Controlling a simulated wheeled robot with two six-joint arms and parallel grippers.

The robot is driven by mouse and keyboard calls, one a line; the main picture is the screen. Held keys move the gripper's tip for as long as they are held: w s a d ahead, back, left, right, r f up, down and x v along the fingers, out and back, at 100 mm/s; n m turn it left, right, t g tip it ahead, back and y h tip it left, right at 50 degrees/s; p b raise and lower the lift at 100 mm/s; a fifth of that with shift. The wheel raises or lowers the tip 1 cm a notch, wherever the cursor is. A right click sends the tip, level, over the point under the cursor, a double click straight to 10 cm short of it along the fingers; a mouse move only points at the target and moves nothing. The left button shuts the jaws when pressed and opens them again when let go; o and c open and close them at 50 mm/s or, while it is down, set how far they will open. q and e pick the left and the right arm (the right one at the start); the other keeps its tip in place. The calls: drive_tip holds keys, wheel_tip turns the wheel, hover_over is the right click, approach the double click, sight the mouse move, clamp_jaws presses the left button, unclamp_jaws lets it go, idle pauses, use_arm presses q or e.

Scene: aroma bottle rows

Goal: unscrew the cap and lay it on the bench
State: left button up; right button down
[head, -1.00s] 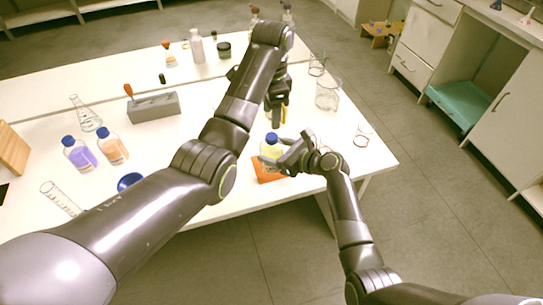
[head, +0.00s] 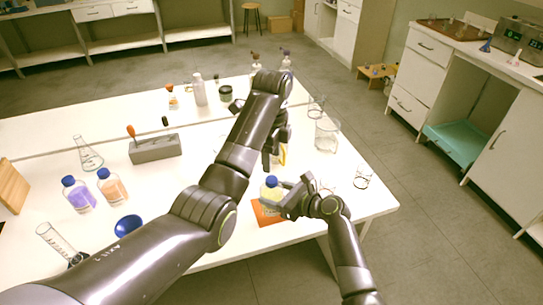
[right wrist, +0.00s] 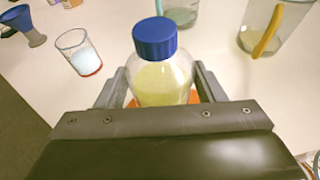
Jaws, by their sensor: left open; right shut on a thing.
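A clear bottle of pale yellow liquid (head: 267,194) stands upright at the bench's front right, over an orange mat (head: 268,217). Its blue screw cap (head: 271,181) is on the neck; the bottle (right wrist: 163,82) and cap (right wrist: 155,38) fill the middle of the right wrist view. My right gripper (head: 276,196) is shut on the bottle's body, one finger on each side. My left gripper (head: 270,161) is open, pointing down behind and above the cap in the head view, apart from it. It is partly hidden by my left arm and is not seen in the right wrist view.
An empty beaker (head: 327,135) stands behind to the right.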

sight(272, 179)
use_arm(q)
drive_tip(key=m, duration=0.4)
drive_tip(key=shift+m, duration=0.4)
drive_tip(key=m, duration=0.5)
drive_tip(key=shift+f, duration=4)
